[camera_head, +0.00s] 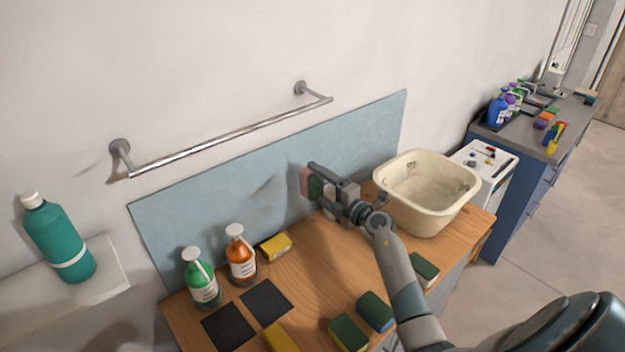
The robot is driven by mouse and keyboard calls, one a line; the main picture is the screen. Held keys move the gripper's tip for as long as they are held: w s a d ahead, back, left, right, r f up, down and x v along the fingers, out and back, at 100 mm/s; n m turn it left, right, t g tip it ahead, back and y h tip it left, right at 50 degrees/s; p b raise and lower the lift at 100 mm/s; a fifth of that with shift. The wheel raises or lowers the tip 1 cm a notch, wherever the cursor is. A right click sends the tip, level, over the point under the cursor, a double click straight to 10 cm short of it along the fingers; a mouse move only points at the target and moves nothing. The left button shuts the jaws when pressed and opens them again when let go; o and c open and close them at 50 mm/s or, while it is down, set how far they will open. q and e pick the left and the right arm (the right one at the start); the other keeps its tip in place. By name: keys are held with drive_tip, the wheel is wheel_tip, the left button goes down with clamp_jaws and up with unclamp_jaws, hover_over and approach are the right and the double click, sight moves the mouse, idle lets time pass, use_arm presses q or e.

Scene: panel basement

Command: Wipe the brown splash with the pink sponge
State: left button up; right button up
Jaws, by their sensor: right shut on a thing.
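My right gripper (319,188) is shut on the pink sponge (305,181), which has a dark green layer on the gripper side. The sponge's pink face is turned toward the blue wall panel (230,190) behind the table. It is at or close to the panel; I cannot tell whether it touches. I cannot make out a brown splash on the panel. A faint grey smear left of the sponge may be a shadow. The panel just behind the sponge and gripper is hidden. My left gripper is not in view.
A cream basin (428,192) stands right of my right gripper. Green (201,283) and orange (241,257) bottles, a yellow sponge (276,246) and dark pads (266,301) are on the wooden table (345,265). Several sponges lie near its front. A metal rail (230,136) is above the panel.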

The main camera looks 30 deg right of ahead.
drive_tip(key=shift+s, duration=0.45)
drive_tip(key=shift+s, duration=0.1)
drive_tip(key=shift+s+d, duration=0.15)
drive_tip(key=shift+s, duration=0.55)
drive_tip(key=shift+s+d, duration=0.1)
drive_tip(key=shift+s, duration=0.6)
